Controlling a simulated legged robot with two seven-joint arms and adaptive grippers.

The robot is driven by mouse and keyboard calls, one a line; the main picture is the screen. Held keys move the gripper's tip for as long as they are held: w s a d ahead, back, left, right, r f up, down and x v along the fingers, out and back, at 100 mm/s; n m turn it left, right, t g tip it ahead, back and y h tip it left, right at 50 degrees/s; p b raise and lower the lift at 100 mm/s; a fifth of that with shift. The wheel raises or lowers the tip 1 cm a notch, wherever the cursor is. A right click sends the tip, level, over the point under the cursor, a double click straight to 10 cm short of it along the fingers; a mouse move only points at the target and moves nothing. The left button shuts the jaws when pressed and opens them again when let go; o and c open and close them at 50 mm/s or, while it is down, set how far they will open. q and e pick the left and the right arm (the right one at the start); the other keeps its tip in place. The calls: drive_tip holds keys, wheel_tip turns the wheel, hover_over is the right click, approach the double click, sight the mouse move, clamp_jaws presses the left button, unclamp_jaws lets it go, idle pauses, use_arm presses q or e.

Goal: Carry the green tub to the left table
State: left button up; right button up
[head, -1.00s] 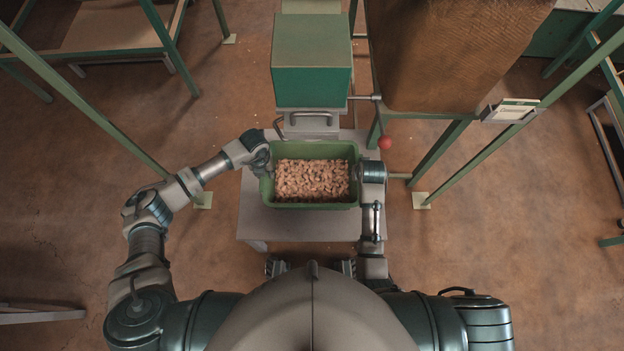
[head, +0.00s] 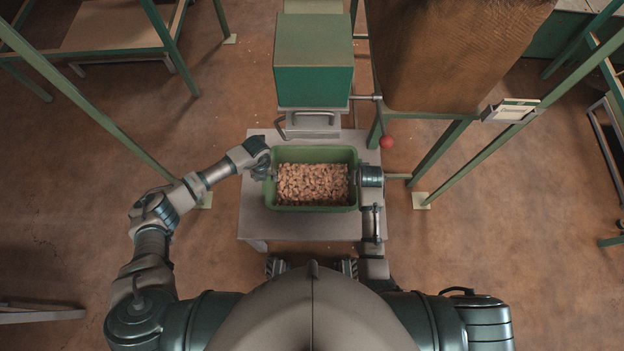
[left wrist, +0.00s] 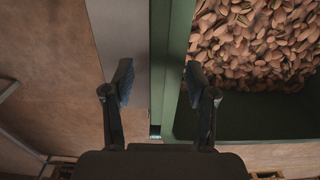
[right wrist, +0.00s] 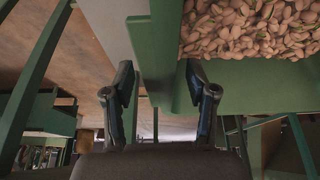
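The green tub (head: 312,208), filled with shelled-looking nuts (head: 312,183), stands on the small grey table (head: 255,222) in front of me. My left gripper (head: 266,172) is at the tub's left wall. In the left wrist view, its fingers (left wrist: 158,85) are apart, one on each side of the green rim (left wrist: 172,60). My right gripper (right wrist: 160,88) is at the right wall; its fingers are also apart, with the rim (right wrist: 160,45) between them. In the head view the right fingertips are hidden by the wrist. The left table (head: 110,25) is at the upper left.
A green hopper box (head: 313,65) with a metal spout stands just behind the tub. A large brown sack-like bin (head: 450,50) on green legs and a red knob (head: 387,141) are to the right. A slanting green post (head: 90,105) stands left.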

use_arm(q)
drive_tip(key=shift+d, duration=0.2)
drive_tip(key=shift+d+r, duration=0.1)
drive_tip(key=shift+r, duration=0.3)
use_arm(e)
drive_tip(key=shift+a, duration=0.1)
use_arm(q)
wheel_tip(320, 180, up, 11)
use_arm(e)
drive_tip(key=v, duration=1.1)
drive_tip(key=shift+s+r, duration=0.2)
drive_tip(key=shift+r, duration=0.15)
